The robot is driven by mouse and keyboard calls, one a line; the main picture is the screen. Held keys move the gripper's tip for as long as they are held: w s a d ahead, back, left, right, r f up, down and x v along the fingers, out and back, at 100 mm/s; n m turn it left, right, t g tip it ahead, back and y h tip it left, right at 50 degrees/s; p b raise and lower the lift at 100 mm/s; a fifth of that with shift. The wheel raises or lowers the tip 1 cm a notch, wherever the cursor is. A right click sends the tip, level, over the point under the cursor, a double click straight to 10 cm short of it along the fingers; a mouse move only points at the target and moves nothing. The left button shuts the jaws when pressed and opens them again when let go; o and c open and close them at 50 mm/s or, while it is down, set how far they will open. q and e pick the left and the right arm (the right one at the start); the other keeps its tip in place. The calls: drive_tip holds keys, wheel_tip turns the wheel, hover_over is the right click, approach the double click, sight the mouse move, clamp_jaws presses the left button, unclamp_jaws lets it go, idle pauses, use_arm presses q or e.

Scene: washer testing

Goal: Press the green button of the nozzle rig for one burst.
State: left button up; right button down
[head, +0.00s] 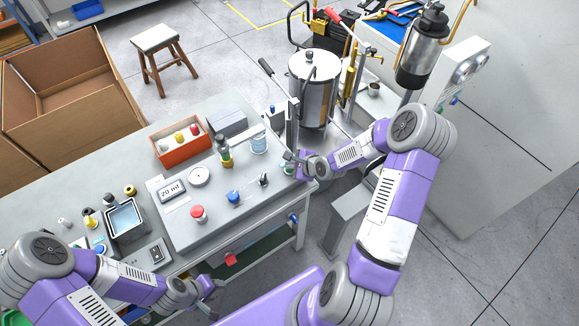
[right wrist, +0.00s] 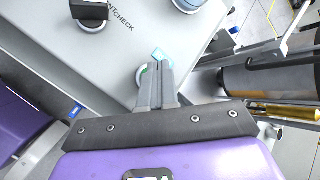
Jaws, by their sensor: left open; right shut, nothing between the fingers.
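The nozzle rig is a grey bench unit (head: 222,222) with a "20 ml" display, a red button (head: 198,213), a blue knob (head: 233,197) and a black switch (head: 263,180). The green button (head: 288,170) is at its right end, partly covered by my right gripper (head: 290,158). In the right wrist view a green, pale-rimmed part of the button (right wrist: 143,76) shows beside the fingertips of my right gripper (right wrist: 154,72), which is shut and empty. I cannot tell whether they touch. My left gripper (head: 210,287) is open and empty by the bench's front edge.
A steel tank (head: 314,85) stands beyond the right end.

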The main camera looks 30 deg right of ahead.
drive_tip(key=shift+r+p, duration=2.3)
drive_tip(key=shift+r, duration=0.45)
drive_tip(key=shift+f, duration=0.1)
